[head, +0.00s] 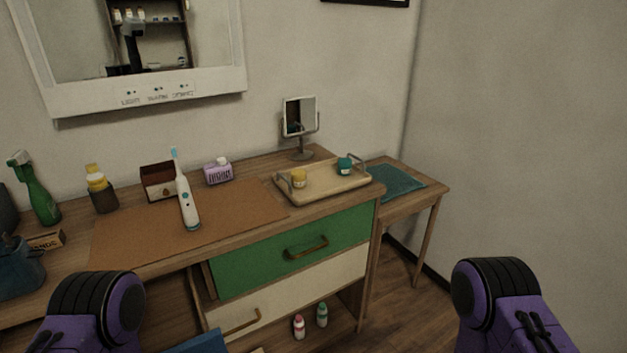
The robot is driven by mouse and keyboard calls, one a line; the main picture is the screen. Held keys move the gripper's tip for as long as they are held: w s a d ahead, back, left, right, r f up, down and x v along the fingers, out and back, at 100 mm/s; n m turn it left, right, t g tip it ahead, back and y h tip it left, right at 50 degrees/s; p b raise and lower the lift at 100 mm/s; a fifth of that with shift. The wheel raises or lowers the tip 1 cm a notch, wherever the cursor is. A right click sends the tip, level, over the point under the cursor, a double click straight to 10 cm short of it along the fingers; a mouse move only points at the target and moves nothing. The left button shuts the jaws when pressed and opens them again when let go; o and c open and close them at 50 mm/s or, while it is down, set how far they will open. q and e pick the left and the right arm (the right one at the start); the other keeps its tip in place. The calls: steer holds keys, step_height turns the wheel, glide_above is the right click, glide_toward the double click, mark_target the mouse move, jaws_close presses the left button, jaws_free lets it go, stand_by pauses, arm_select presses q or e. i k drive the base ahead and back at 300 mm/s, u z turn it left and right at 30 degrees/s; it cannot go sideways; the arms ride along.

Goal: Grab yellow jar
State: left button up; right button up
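A teal jar (344,166) stands on the same tray, to the right and a little farther back. Two purple and black parts of my arms show at the lower left and lower right edges. Neither gripper's fingers can be seen, and nothing of mine is near the tray.
A round-based mirror (301,127) stands behind the tray. An electric toothbrush (187,203) stands on the brown mat (245,211), with a lilac box (218,172) behind. The green drawer (294,251) is below the tray. A side table (423,188) with a teal cloth stands right.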

mark_target(298, 175)
steer(key=z, duration=0.35)
steer(key=k, duration=0.85)
steer(key=z, duration=1.35)
steer(key=i, duration=1.65)
steer(key=u, duration=0.7)
steer(key=i, duration=0.8)
steer(key=u, duration=0.65)
